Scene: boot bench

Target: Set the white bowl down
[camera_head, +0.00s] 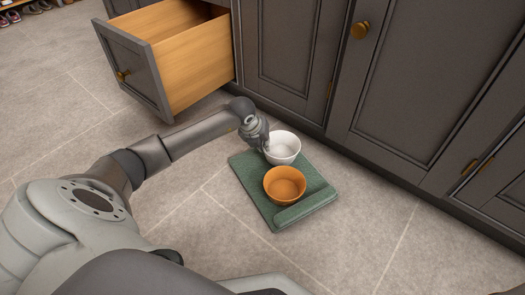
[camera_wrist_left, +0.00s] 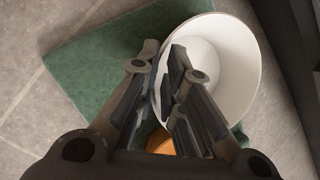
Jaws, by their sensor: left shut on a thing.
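The white bowl (camera_head: 283,147) is at the far part of the green mat (camera_head: 252,187) in the head view, with its open side up. My left gripper (camera_head: 265,146) is at the bowl's left side, shut on its rim. In the left wrist view the fingers (camera_wrist_left: 172,88) pinch the near wall of the white bowl (camera_wrist_left: 235,70), one finger inside and one outside. The green mat (camera_wrist_left: 85,65) lies below. I cannot tell whether the bowl's base touches the mat. My right gripper is in neither view.
An orange bowl (camera_head: 284,184) stands on the mat just nearer than the white bowl. Dark cabinets (camera_head: 290,50) rise behind the mat, and an open wooden drawer (camera_head: 190,60) juts out at the upper left. The tiled floor (camera_head: 370,235) at the right is clear.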

